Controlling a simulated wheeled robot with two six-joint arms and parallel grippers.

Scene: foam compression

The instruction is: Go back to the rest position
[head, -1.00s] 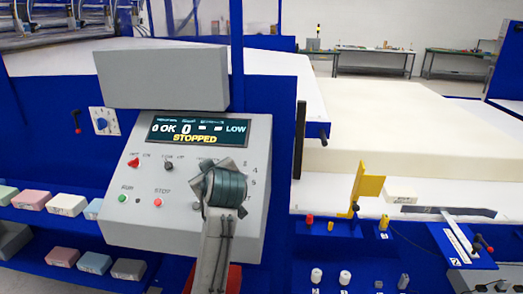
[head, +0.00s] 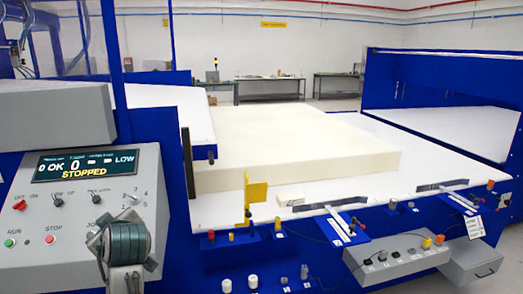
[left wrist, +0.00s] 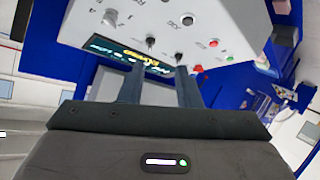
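My left arm shows in front of the grey control panel (head: 75,215) in the head view, over the panel's lower right part. Its fingertips are hidden there. In the left wrist view my left gripper (left wrist: 158,75) has two dark fingers apart with nothing between them, and the panel (left wrist: 215,22) fills the top behind them. I cannot tell whether they touch it. The panel's display (head: 85,165) reads STOPPED. My right gripper is not in view.
A large cream foam block (head: 290,145) lies on the white table (head: 420,180) of the blue machine. A yellow bracket (head: 256,193), switches and a grey control box (head: 395,262) line its front edge. Workbenches (head: 265,78) stand at the back wall.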

